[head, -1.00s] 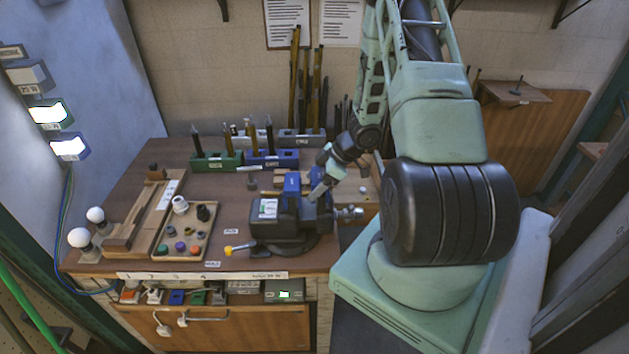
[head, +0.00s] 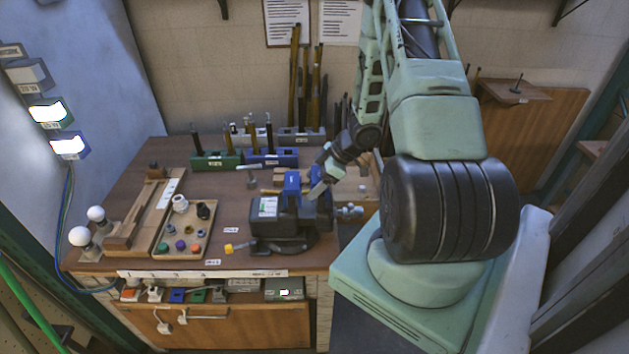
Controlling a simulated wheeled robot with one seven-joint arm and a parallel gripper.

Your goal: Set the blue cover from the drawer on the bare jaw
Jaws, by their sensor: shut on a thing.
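The dark vise (head: 280,222) stands near the front right of the bench. A blue cover (head: 292,183) shows upright at its back jaw. My gripper (head: 317,190) is low over the right part of the vise, its fingers angled down and to the left. It is shut, and a little blue shows beside the fingers, so it seems to hold the blue cover; the fingers and arm hide most of it. Whether the held piece touches the bare jaw I cannot tell. The open compartment under the bench top (head: 210,292) holds small coloured items, one of them blue (head: 177,296).
A tray of small coloured parts (head: 159,252) lies left of the vise, beside a long wooden fixture (head: 138,215). Green (head: 215,161) and blue (head: 270,160) tool racks stand behind it.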

